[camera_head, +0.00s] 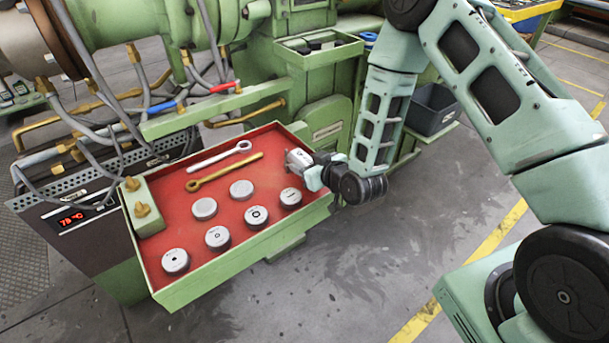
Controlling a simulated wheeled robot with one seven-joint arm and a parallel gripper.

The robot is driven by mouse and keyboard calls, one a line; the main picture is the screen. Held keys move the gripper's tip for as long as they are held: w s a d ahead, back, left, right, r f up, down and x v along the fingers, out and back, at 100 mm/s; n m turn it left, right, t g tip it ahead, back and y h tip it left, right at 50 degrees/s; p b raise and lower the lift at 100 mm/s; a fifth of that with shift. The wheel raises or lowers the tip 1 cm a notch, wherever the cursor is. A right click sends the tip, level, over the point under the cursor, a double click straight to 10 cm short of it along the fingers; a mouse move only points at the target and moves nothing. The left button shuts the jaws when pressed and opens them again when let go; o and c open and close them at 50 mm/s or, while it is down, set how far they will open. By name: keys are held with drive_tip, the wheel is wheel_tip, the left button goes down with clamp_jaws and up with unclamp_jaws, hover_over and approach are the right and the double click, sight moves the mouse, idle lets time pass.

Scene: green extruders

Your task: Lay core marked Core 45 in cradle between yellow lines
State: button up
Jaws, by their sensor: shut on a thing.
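My gripper (298,161) is over the right end of the red-lined green tray (245,260), with its jaws shut on a grey piece. I cannot make out a cradle between yellow lines.
A pale wrench (218,156) and a brass wrench (224,173) lie along the tray's back. A green block with brass fittings (143,207) is at its left. Hoses and the green machine (150,35) stand behind. A dark bin (433,108) is at right. Floor in front is clear.

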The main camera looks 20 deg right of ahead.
drive_tip(key=shift+f, duration=1.9)
drive_tip(key=o, duration=0.9)
drive_tip(key=shift+f, duration=0.1)
drive_tip(key=shift+o, duration=0.3)
